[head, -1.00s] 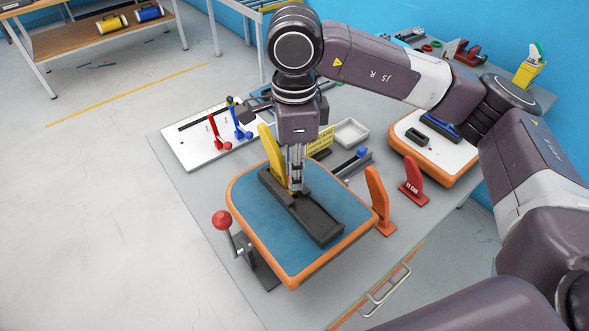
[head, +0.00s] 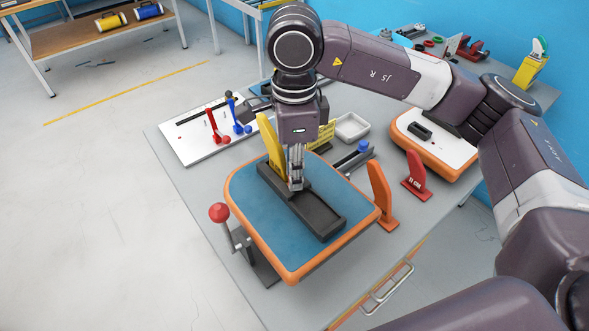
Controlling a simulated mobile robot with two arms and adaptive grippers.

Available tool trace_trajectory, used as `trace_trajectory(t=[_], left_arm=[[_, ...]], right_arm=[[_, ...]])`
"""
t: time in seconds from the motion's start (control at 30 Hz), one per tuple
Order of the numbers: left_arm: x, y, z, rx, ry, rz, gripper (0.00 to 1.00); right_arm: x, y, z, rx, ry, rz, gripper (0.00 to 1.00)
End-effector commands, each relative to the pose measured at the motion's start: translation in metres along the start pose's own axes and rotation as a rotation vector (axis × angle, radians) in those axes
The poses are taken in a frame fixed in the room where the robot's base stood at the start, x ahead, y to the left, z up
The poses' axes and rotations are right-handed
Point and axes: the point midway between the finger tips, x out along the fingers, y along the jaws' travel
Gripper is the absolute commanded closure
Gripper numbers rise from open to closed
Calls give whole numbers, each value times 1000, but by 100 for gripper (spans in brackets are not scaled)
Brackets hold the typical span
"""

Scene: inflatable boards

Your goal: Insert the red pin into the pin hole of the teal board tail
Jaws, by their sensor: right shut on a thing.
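The teal board (head: 262,225) lies on the table with an orange rim. A black fin box (head: 322,220) runs along its top, and a yellow fin (head: 266,138) stands upright at its far end. My right gripper (head: 296,184) points straight down over the box, just in front of the fin. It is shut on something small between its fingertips. I take this to be the red pin, but the fingers hide it. The pin hole is hidden under the gripper, so I cannot tell whether the pin is in it. My left gripper is not in view.
A red-knobbed clamp (head: 219,213) stands at the board's left edge. An orange fin (head: 380,195) and a red fin (head: 415,176) stand on the right. A white panel (head: 190,146) with red and blue parts lies behind. Another orange-rimmed board (head: 462,155) lies at the right.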

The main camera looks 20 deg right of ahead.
Motion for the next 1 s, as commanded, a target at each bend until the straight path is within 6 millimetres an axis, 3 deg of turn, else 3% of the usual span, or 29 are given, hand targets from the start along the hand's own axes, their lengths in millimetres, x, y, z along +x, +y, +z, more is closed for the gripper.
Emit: trace_trajectory(t=[0.03,0.07,0.23,0.53,0.67,1.0], left_arm=[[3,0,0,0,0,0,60],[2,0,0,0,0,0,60],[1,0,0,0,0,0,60],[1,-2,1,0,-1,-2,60],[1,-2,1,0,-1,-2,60],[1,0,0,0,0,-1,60]], right_arm=[[2,0,0,0,0,0,95],[2,0,0,0,0,-1,81],[1,0,0,0,0,-1,62],[0,0,0,1,-1,-1,61],[-10,-1,0,1,-1,-4,61],[-80,-1,0,0,-2,-5,61]])
